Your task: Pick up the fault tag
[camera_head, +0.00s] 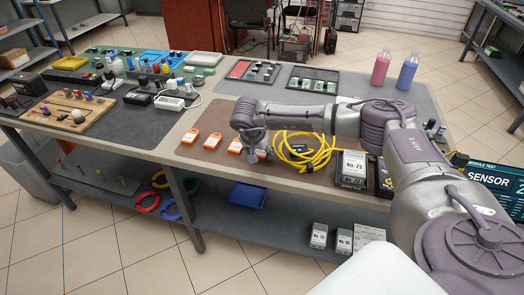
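Several orange tags with white markings lie on the brown mat (165,150) at the front of the table: one at the left (189,136), one in the middle (211,142), and one at the right (236,146). I take these to be the fault tags; their print is too small to read. My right gripper (254,153) points down beside the rightmost tag, and partly hides the things there. Its fingers are small and overlap the background, so I cannot tell whether they are open or touching anything. My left gripper is not in view.
A yellow cable coil (318,157) lies right of my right gripper, with a box marked No. 72 (352,168) beyond it. Pink (380,68) and blue (407,71) bottles stand at the back right.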

